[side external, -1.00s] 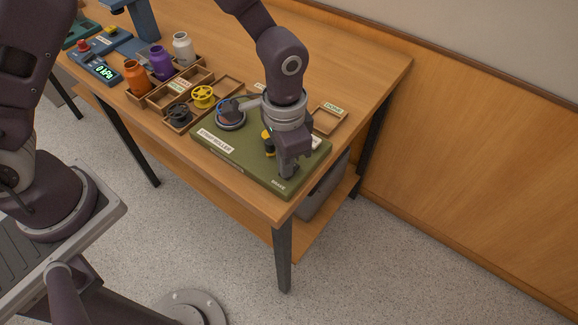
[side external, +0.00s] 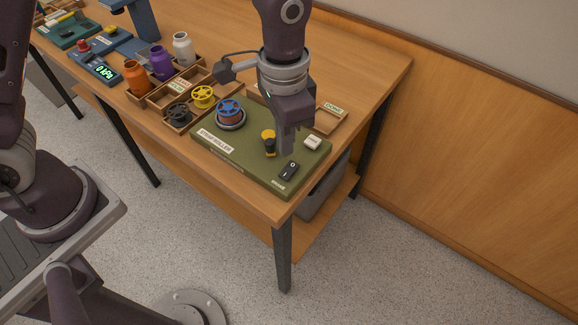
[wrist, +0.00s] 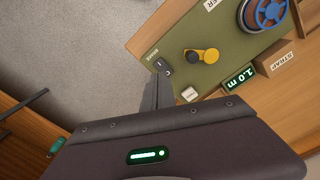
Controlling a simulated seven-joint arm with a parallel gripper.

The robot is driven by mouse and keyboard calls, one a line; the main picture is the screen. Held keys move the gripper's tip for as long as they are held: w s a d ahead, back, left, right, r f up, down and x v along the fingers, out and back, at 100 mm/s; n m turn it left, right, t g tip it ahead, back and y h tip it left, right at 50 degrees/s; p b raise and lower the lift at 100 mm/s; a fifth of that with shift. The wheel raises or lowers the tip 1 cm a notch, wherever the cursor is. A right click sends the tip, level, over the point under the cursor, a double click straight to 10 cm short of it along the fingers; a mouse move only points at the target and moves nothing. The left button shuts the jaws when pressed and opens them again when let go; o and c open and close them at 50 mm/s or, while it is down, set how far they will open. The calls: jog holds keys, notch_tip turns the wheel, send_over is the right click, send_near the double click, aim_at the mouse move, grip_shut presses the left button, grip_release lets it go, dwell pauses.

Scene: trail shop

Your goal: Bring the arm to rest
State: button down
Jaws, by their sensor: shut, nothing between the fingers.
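My gripper (side external: 286,150) is shut and empty, pointing down above the green strap roller board (side external: 215,152). Its fingertips also show in the wrist view (wrist: 160,78), near the black brake rocker switch (wrist: 162,66). In the side view the fingers are above and apart from the brake switch (side external: 289,170). A blue-hubbed spool (side external: 229,112) sits on the board's left part. A yellow and black knob (side external: 268,141) and a white button (side external: 312,143) stand on the board.
Wooden trays with yellow (side external: 203,96) and black (side external: 179,113) spools lie left of the board. Orange (side external: 136,77), purple (side external: 161,63) and white (side external: 183,48) bottles stand behind. An empty tray (side external: 330,119) labelled DONE is at right. A display reads 1.0 m (wrist: 239,79).

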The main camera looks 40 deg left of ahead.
jog(key=s+a+r+n+t, duration=0.2)
jog(key=a+r, duration=0.4)
jog(key=r, duration=0.3)
jog(key=s+a+r+n+t, duration=0.1)
jog(key=s+a+r+n, duration=0.1)
jog(key=s+a+r, duration=0.2)
jog(key=s+a+r+n+t, duration=0.2)
jog(key=s+a, duration=0.4)
jog(key=s, duration=0.5)
jog(key=shift+s+a+r+t, duration=0.2)
jog(key=shift+r+t, duration=0.1)
jog(key=shift+r, duration=0.55)
